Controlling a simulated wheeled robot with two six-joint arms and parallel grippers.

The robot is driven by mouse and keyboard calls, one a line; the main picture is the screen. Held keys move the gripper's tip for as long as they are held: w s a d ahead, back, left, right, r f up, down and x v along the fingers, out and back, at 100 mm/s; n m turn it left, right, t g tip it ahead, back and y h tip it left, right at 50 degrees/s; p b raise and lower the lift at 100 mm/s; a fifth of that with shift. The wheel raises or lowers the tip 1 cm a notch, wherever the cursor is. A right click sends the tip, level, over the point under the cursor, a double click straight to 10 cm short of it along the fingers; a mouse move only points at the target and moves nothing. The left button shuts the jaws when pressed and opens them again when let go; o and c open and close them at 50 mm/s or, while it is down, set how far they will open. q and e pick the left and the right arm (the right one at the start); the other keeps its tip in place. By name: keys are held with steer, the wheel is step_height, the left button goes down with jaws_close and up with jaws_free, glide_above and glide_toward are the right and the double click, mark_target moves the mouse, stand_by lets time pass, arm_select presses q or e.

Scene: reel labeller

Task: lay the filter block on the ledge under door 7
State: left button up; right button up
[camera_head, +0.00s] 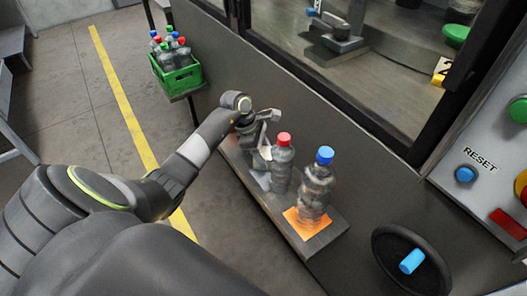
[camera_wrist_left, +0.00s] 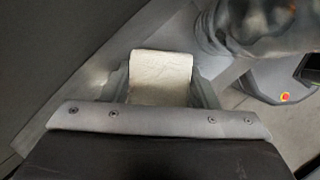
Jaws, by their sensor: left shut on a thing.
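My left gripper (camera_head: 262,130) is at the far end of a grey ledge (camera_head: 330,229) on the machine's front. In the left wrist view my left gripper (camera_wrist_left: 162,82) is shut on a cream-white block (camera_wrist_left: 162,66), which I take for the filter block. The block sits between the two fingers, low over a grey surface; I cannot tell whether it touches it. In the head view the gripper and a bottle mostly hide the block. No door number 7 is readable. My right gripper is not in view.
A red-capped bottle (camera_head: 284,170) stands close beside the gripper. A blue-capped bottle (camera_head: 317,190) stands on an orange square (camera_head: 306,224) nearer the ledge's near end. A green crate (camera_head: 181,80) of bottles is at the back left. A black round dish (camera_head: 409,262) holds a blue piece.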

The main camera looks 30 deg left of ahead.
arm_select(q)
steer(key=o, duration=0.5)
steer(key=shift+f, duration=0.2)
steer(key=o, duration=0.5)
steer(key=shift+r, duration=0.1)
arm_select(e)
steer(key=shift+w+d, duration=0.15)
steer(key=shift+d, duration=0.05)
arm_select(q)
steer(key=shift+r, duration=0.1)
steer(key=shift+a+r, duration=0.15)
steer(key=shift+r, duration=0.1)
steer(key=shift+b+v, duration=0.35)
steer(key=shift+v, duration=5.45)
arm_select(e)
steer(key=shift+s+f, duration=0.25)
